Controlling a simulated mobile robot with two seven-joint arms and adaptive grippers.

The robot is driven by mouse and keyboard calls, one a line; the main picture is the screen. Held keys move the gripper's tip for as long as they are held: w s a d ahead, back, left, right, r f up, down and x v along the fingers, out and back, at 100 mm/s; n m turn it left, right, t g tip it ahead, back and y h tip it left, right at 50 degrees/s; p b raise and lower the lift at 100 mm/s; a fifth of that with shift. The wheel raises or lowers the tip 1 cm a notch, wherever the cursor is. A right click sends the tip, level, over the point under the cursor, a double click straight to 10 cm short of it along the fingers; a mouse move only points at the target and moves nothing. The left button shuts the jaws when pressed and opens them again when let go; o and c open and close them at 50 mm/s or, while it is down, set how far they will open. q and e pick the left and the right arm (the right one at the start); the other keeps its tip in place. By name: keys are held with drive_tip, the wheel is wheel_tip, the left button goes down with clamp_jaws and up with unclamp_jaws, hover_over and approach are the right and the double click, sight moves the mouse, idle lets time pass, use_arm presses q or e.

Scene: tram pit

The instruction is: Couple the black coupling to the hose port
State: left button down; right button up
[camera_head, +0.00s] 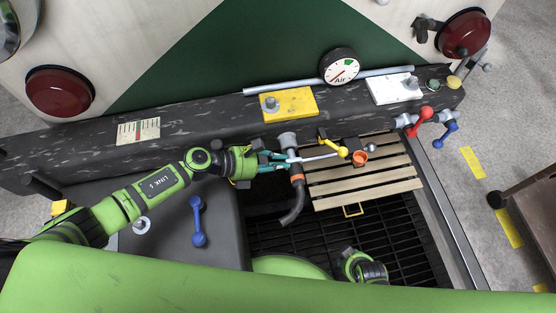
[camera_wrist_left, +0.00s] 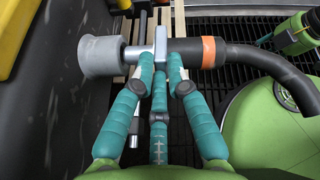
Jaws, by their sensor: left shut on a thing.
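My left gripper (camera_head: 283,160) is shut on the black coupling at the end of the curved black hose (camera_head: 293,211). In the left wrist view the teal fingertips (camera_wrist_left: 160,72) close on the silver block of the coupling (camera_wrist_left: 186,53), beside the orange band (camera_wrist_left: 208,52). A grey flared cup (camera_wrist_left: 99,56), apparently the hose port, lies in line with the coupling; in the head view it is at the beam's edge (camera_head: 286,140). I cannot tell whether the two are locked together. My right gripper (camera_wrist_left: 282,37) shows only partly at the wrist view's upper right; its opening is unclear.
A dark beam (camera_head: 210,125) runs across behind the coupling, with a yellow plate (camera_head: 289,103) and an air gauge (camera_head: 339,66). A slatted wooden board (camera_head: 365,188) and a black grating (camera_head: 405,235) lie to the right. A yellow-handled part (camera_head: 334,146) is close by.

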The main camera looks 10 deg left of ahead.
use_arm(q)
drive_tip(key=shift+w+a+b, duration=0.15)
drive_tip(key=shift+w+b, duration=0.25)
drive_tip(key=shift+w, duration=0.1)
idle(0.4)
drive_tip(key=c, duration=1.2)
unclamp_jaws()
drive_tip(key=shift+o, duration=0.2)
drive_tip(key=v, duration=1.2)
drive_tip(key=shift+s, duration=0.1)
